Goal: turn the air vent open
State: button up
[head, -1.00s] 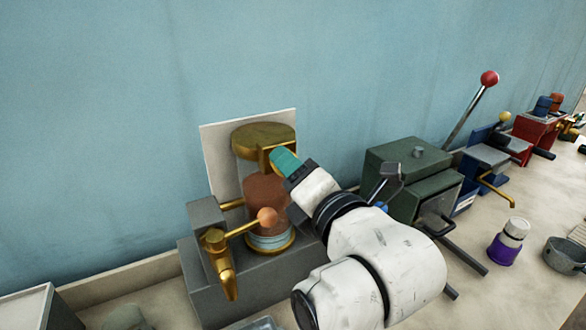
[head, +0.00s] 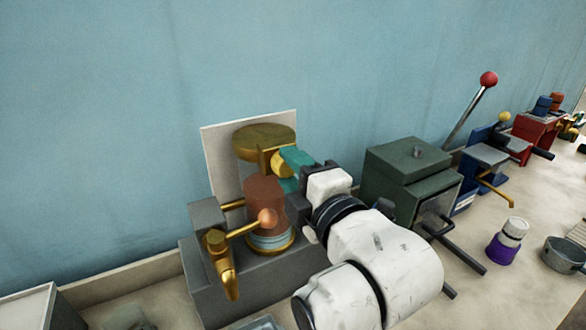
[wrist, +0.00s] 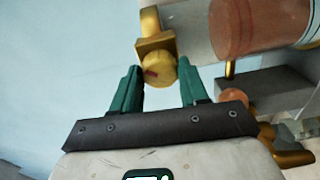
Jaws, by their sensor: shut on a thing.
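The air vent appears to be the round brass knob (head: 281,163) on a brass block below the round brass cap (head: 264,141) of the decanter. It also shows in the wrist view (wrist: 159,70), with a small red mark on its face. My gripper (head: 291,171) has green fingers, one above the other in the head view, at the knob's right side. In the wrist view, my gripper (wrist: 160,77) has the knob between its fingertips, shut on it. The glass cylinder (head: 265,190) holds reddish-brown liquid above a paler layer.
A brass tap (head: 222,262) and a lever with an orange ball (head: 267,217) stand at the decanter's front left. A white back plate (head: 218,160) stands behind. A dark green box (head: 405,165) is to the right of my arm. A purple-based bottle (head: 507,241) stands farther right.

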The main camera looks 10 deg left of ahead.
jog(key=m+p, duration=0.1)
jog(key=m, duration=0.4)
jog(key=shift+f+m, duration=0.1)
jog(key=shift+m, duration=0.2)
jog(key=m+p, duration=0.1)
jog(key=m, duration=0.3)
jog(key=shift+m, duration=0.3)
jog(key=shift+f, duration=0.1)
jog(key=o, duration=1.1)
jog(key=shift+c, duration=0.2)
jog(key=b+v, duration=0.2)
jog(key=v, duration=0.8)
jog(key=shift+s+d+b, duration=0.3)
